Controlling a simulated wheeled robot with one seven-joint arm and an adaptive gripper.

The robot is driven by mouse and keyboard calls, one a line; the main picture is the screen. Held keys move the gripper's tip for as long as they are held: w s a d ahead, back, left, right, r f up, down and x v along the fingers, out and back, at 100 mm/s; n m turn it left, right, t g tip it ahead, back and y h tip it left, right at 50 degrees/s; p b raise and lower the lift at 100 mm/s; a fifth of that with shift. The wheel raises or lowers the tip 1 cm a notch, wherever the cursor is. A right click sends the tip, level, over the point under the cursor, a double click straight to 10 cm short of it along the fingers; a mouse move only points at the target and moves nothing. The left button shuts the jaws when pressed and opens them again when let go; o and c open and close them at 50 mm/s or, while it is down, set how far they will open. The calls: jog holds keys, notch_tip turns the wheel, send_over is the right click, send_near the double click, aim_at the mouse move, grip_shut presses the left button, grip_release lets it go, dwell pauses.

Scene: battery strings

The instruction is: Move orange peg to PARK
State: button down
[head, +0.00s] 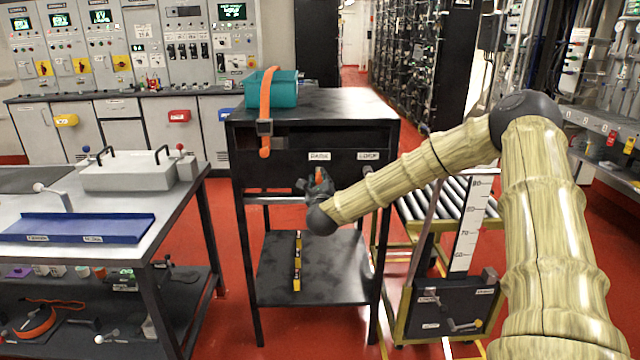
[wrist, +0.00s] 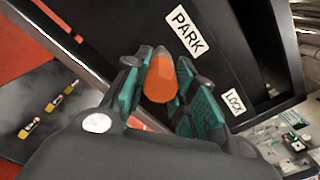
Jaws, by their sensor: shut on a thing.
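The orange peg (wrist: 158,80) is between the two teal-padded fingers of my gripper (wrist: 165,92) in the wrist view, with its rounded end pointing away toward the black table's front panel. In the head view my gripper (head: 318,182) is in front of that panel, just below the PARK label (head: 319,156), and a bit of orange peg (head: 319,174) shows. The PARK label also shows in the wrist view (wrist: 187,30), up and right of the peg. The LOCK label (head: 368,156) is to its right. I cannot tell whether the peg touches the panel or sits in a hole.
A teal bin (head: 271,92) with an orange strap (head: 265,115) hanging over the front stands on the black table. Yellow-and-black pieces (head: 297,262) lie on the lower shelf (head: 335,268). A roller conveyor (head: 440,205) is right, and a workbench (head: 185,195) is left.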

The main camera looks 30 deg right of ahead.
jog(key=shift+w, duration=0.1)
jog(key=c, duration=1.1)
grip_release()
jog(key=v, duration=1.2)
jog(key=shift+f, duration=0.1)
